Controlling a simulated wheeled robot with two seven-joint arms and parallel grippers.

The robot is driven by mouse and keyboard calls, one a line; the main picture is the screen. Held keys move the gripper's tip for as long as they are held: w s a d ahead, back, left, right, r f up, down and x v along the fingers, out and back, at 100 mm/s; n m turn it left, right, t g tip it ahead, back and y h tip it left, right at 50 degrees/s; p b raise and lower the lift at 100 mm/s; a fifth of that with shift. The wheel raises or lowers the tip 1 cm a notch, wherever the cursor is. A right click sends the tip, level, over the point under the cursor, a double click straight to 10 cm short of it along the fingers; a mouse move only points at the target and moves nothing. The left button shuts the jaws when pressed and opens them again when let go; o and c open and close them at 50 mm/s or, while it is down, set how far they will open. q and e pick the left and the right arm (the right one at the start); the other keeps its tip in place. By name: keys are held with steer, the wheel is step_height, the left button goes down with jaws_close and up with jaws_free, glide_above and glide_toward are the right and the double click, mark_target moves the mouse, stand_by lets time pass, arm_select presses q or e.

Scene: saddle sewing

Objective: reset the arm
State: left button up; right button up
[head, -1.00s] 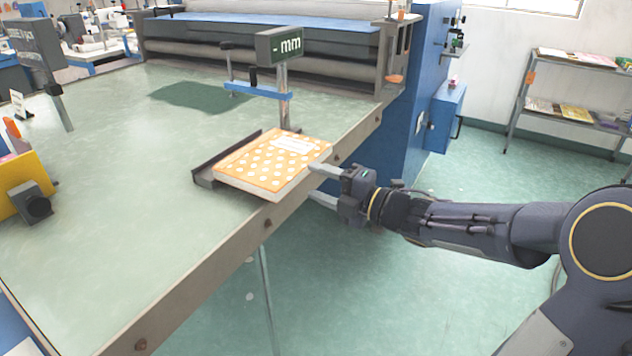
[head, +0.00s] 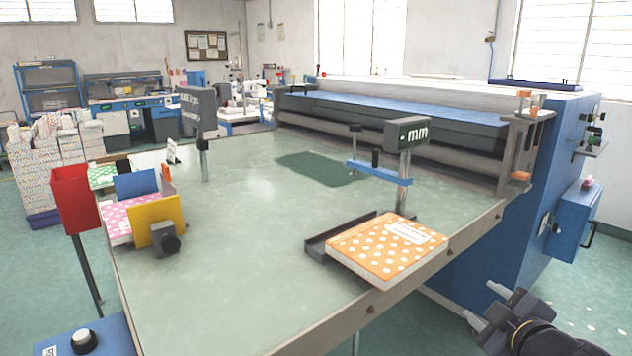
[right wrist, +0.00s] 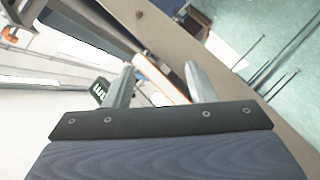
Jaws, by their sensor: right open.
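My right gripper (head: 482,318) is at the lower right of the head view, off the front edge of the table and apart from it. Its two fingers are spread, with nothing between them. In the right wrist view the open fingers (right wrist: 160,85) point toward the table edge. An orange book with white dots (head: 388,248) lies flat at the table's right edge, against a dark angled stop (head: 335,240). In the wrist view a thin orange and white strip of it shows beyond the fingers (right wrist: 165,83). My left gripper is not in view.
The green table (head: 230,255) is mostly clear. A post with an "mm" display (head: 408,133) stands behind the book. At the left are pink and yellow items (head: 155,220) and a red bin (head: 75,198). A large blue machine (head: 500,245) stands at the right.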

steer(key=s+a+f+m+g+y, duration=0.1)
steer(key=s+a+f+m+g, duration=0.25)
steer(key=s, duration=0.35)
steer(key=s+a+f+m+g+y, duration=0.25)
steer(key=s+f+m, duration=0.2)
steer(key=s, duration=0.35)
steer(key=s+a+f+m+g, duration=0.3)
steer(key=s+a+m, duration=0.1)
steer(key=s, duration=0.3)
step_height(320, 180, up, 13)
steer(key=p, duration=1.2)
steer(key=shift+f, duration=0.2)
steer(key=shift+d, duration=0.1)
